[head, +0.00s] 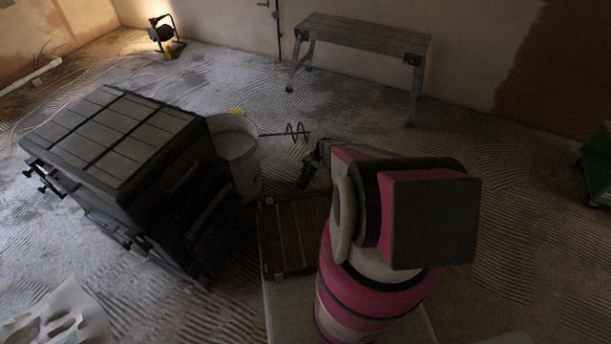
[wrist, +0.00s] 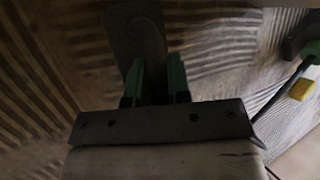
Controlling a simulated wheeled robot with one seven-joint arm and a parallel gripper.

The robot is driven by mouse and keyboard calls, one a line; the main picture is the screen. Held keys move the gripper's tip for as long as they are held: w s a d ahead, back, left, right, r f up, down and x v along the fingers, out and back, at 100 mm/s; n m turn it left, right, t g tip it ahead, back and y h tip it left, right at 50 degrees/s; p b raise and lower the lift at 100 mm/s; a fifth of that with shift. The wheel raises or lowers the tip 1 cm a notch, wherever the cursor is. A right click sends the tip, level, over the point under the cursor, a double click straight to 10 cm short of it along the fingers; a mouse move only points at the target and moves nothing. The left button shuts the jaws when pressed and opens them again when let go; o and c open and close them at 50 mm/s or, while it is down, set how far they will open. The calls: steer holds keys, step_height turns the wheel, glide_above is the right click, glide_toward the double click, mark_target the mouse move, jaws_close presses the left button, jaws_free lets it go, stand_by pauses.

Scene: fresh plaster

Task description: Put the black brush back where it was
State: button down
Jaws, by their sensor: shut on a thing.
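My gripper (head: 314,162) is held out past the far end of the slatted wooden tray, mostly behind my own arm in the head view. In the wrist view its green fingers (wrist: 155,82) are shut on a dark, flat, round-ended thing (wrist: 136,35), which I take to be the black brush. Only this rounded part shows clearly; I cannot make out bristles. Ridged floor shows behind it. In the head view the held thing is too small and dark to tell from the gripper.
The slatted tray (head: 292,238) lies in front of me. A dark tool chest (head: 130,150) stands left, beside a white bucket (head: 240,150) with a spiral mixer rod (head: 292,132) beside it. A step bench (head: 365,38) stands at the back wall. Floor right of my arm is open.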

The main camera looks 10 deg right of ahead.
steer(key=shift+w+f, duration=0.15)
steer(key=shift+f, duration=1.95)
steer(key=shift+f, duration=0.1)
steer(key=c, duration=1.1)
jaws_free()
steer(key=shift+o, duration=0.2)
steer(key=s+v, duration=0.1)
steer(key=v, duration=1.1)
steer(key=s+a+r+n+h, duration=0.2)
steer(key=s+r, duration=0.5)
steer(key=r, duration=0.5)
steer(key=s+a+r+n+h, duration=0.2)
steer(key=s+r, duration=0.5)
steer(key=r, duration=0.6)
steer(key=s+a+r+n+h, duration=0.2)
steer(key=s+r, duration=0.4)
steer(key=r, duration=0.7)
steer(key=shift+s+t+h, duration=0.3)
steer(key=shift+s+t, duration=0.1)
steer(key=shift+f, duration=0.1)
